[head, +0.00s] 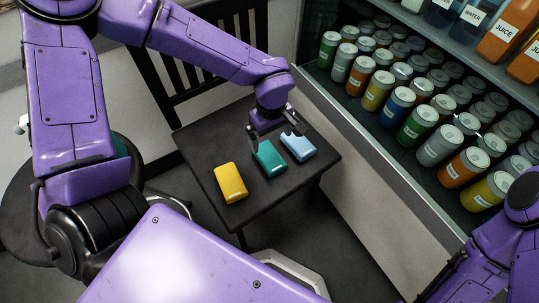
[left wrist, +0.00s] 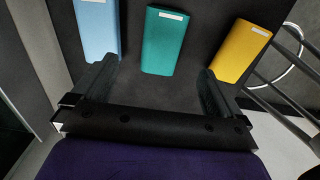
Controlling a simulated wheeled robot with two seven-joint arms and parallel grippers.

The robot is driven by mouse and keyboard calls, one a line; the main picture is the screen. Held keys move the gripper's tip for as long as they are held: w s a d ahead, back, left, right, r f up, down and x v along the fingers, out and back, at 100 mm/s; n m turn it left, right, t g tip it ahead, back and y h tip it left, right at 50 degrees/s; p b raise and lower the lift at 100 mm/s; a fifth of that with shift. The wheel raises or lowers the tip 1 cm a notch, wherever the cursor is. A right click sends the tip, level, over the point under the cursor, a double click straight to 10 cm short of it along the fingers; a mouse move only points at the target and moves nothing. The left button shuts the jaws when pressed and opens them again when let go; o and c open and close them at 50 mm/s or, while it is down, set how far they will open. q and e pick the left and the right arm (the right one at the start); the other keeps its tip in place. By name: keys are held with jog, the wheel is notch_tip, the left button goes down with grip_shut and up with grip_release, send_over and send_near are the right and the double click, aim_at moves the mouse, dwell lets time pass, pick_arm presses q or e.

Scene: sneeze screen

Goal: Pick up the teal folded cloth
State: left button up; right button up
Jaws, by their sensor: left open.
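The teal folded cloth (head: 269,159) lies on a small dark table, in the middle of a row of three cloths. It also shows in the left wrist view (left wrist: 165,42), beyond and between my fingertips. My left gripper (head: 275,142) is over the table at the teal cloth, with its fingers apart and nothing between them. In the left wrist view the open fingers (left wrist: 157,78) point toward the row. Whether a finger touches a cloth cannot be told. My right arm shows at the lower right of the head view, but its fingertips cannot be made out.
A yellow cloth (head: 230,182) lies left of the teal one and a light blue cloth (head: 298,146) right of it. The dark table (head: 207,139) has bare room at its edges. A black chair stands behind; a shelf of cans (head: 413,124) stands right.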

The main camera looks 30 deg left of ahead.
aim_at(269, 155)
pick_arm(q)
jog(key=f+b, duration=0.4)
jog(key=f, duration=0.6)
jog(key=shift+a+f, duration=0.2)
jog(key=shift+r, duration=0.1)
jog(key=c, duration=1)
